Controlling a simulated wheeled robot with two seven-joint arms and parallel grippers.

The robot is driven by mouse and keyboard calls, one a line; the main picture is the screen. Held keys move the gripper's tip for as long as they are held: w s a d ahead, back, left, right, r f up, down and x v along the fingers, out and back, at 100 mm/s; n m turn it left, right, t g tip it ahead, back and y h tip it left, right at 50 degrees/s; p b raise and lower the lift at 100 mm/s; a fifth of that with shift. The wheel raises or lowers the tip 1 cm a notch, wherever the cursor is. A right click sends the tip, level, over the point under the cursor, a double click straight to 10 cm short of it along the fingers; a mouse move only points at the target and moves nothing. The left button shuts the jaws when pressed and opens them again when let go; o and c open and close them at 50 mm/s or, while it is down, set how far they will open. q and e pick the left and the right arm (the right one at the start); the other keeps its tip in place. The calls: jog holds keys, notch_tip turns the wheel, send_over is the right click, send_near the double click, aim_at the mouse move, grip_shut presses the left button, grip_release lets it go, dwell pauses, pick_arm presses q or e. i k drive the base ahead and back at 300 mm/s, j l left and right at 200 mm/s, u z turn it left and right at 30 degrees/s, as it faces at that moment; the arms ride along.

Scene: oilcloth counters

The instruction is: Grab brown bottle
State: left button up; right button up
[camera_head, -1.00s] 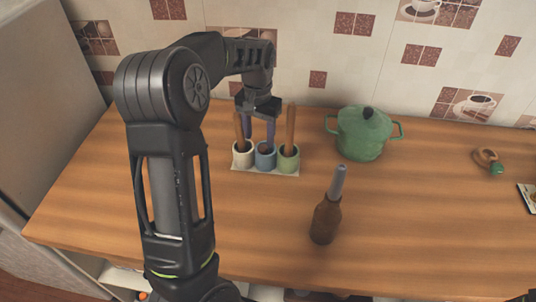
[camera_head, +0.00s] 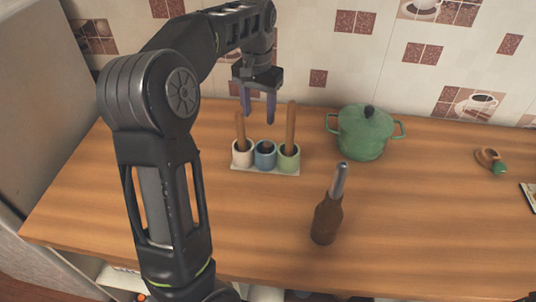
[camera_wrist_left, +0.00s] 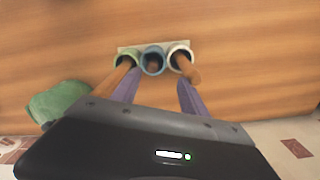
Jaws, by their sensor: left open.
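The brown bottle (camera_head: 326,221) stands upright on the wooden counter, with a grey neck pointing up. It is in front of the green pot and to the right of the cups in the head view. It does not show in the left wrist view. My left gripper (camera_head: 259,118) is open and empty, fingers pointing down above and behind the cup holder, away from the bottle. Its purple fingers also show in the left wrist view (camera_wrist_left: 158,85). My right gripper is not in view.
A holder with a white cup (camera_head: 243,153), a blue cup (camera_head: 265,155) and a green cup (camera_head: 288,157) stands below my left gripper. Wooden sticks rise from the outer cups. A green pot (camera_head: 363,135) stands behind the bottle.

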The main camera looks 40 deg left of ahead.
aim_at(328, 213)
jog(key=k+l, duration=0.55)
jog(key=l, duration=0.15)
jog(key=k+l, duration=0.6)
jog(key=l, duration=0.15)
